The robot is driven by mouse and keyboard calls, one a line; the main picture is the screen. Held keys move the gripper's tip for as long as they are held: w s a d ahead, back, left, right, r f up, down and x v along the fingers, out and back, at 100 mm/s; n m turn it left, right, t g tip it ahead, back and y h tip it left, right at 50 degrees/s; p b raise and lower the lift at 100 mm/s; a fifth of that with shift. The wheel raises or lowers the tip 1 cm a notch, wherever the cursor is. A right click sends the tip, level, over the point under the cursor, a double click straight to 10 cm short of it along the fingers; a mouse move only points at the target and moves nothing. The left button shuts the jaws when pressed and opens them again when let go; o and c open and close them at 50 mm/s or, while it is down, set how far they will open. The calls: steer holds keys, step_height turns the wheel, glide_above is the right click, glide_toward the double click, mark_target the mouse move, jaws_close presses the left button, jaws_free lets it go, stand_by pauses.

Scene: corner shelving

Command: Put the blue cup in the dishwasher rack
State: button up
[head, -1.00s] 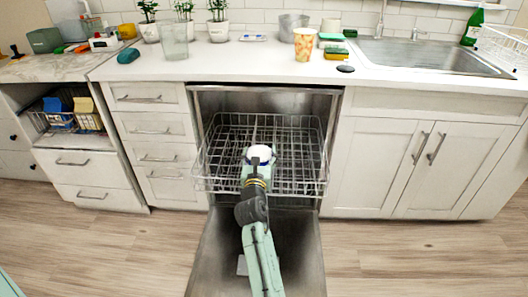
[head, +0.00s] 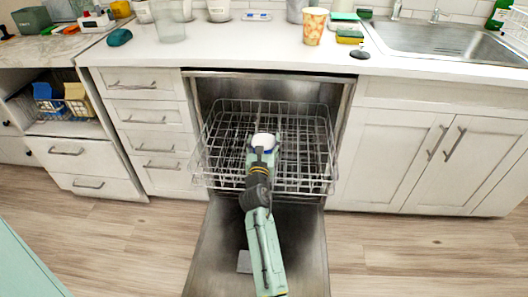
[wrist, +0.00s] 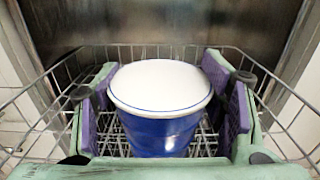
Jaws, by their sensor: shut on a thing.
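The blue cup (wrist: 165,135) is between my gripper's fingers, with a round white face on top edged by a thin blue line. It looks roughly upright in its axis; I cannot tell whether the white face is its base or its inside. In the head view the cup (head: 263,140) shows small over the dishwasher rack (head: 213,182). My gripper (head: 262,149) is shut on the cup, with purple-padded fingers on both sides in the wrist view (wrist: 160,100). The wire rack (wrist: 30,125) surrounds and lies below the cup. Whether the cup touches the rack floor is hidden.
The dishwasher door (head: 215,255) is folded down in front, under my arm. The rack looks otherwise empty. The counter (head: 240,52) above holds a patterned cup (head: 314,26), a glass (head: 169,20) and sponges (head: 349,37). Drawers (head: 145,118) and cabinet doors (head: 385,160) flank the opening.

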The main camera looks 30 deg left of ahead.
mark_target(264, 144)
steer(key=shift+f+b, duration=0.65)
steer(key=shift+f, duration=1.6)
steer(key=shift+f, duration=0.1)
steer(key=o, duration=1.7)
steer(key=shift+c, duration=0.2)
steer(key=shift+r, duration=0.25)
steer(key=v, duration=1.2)
steer(key=shift+f+p, duration=0.15)
steer(key=shift+p, duration=0.2)
